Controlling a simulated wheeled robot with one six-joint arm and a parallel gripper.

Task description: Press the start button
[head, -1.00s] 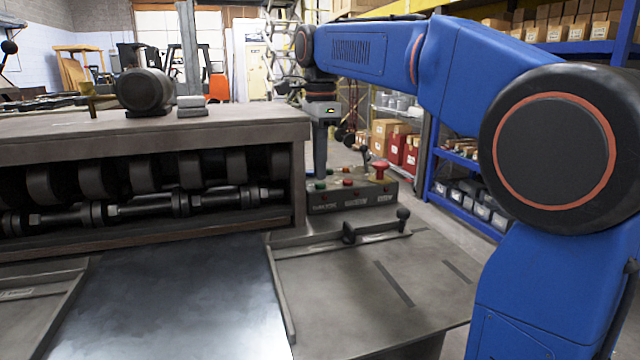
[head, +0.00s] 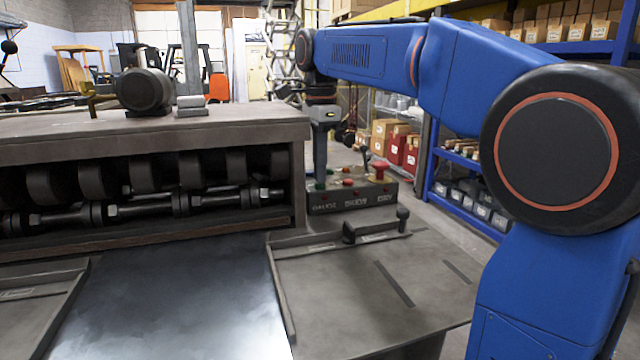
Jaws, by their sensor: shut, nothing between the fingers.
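The control box (head: 352,198) stands on the right end of the forming machine. It has a green button at its left, mostly hidden behind my gripper, a small red button (head: 347,182) in the middle and a large red mushroom button (head: 379,169) at the right.
The machine's rollers (head: 150,180) lie left of the box. A metal sheet (head: 170,300) rests on the bed in front. Blue shelves with boxes (head: 465,190) stand at the right behind the arm.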

